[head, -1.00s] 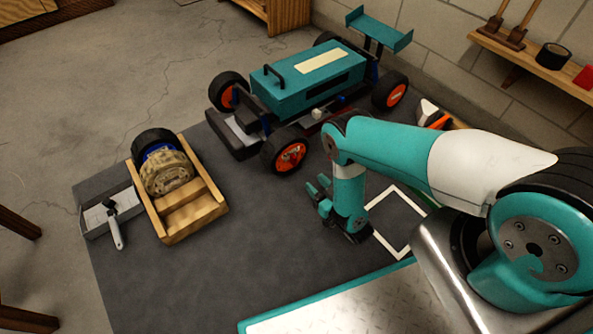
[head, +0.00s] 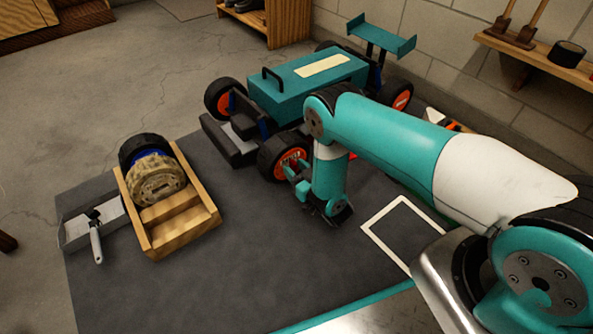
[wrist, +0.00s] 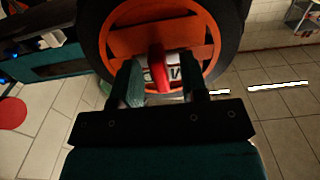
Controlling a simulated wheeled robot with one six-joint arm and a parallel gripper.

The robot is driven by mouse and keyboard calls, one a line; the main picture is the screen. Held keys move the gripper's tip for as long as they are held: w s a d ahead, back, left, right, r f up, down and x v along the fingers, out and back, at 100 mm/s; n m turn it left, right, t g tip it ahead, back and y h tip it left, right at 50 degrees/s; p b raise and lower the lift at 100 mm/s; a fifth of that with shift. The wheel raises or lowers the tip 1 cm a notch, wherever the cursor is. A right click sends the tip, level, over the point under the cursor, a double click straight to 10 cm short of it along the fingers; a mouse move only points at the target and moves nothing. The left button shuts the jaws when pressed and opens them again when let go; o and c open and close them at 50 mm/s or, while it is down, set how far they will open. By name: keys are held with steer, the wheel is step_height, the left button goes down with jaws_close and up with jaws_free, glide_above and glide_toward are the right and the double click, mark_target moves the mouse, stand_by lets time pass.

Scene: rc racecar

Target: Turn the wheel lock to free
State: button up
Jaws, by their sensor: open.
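The teal RC car (head: 295,90) stands on the dark mat. Its near front wheel (head: 270,158) has an orange rim and black tyre. In the wrist view the orange wheel (wrist: 205,28) fills the top, and the red wheel lock (wrist: 157,68) shows at its middle in front of a white marked plate (wrist: 174,73). The lettering is partly hidden. My gripper (wrist: 162,78) is open, with one finger on each side of the red lock. In the head view my gripper (head: 297,182) is beside this wheel. I cannot tell whether the fingers touch the lock.
A wooden cradle (head: 180,225) holding a spare wheel (head: 158,180) stands on the left of the mat. A grey tray (head: 75,232) with a white-handled tool (head: 97,245) is beside it. A white square outline (head: 382,212) lies to the right. The mat's front middle is clear.

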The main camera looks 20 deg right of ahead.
jaws_close()
steer(key=shift+n, duration=0.3)
steer(key=n+p, duration=0.3)
steer(key=shift+r, duration=0.2)
steer(key=n+p, duration=0.3)
steer(key=n, duration=0.2)
steer(key=n+p, duration=0.3)
steer(key=n, duration=0.2)
steer(key=shift+f, duration=0.1)
steer(key=shift+d+f+n+p, duration=0.1)
steer(key=shift+n+p, duration=0.75)
steer(key=shift+n, duration=1.25)
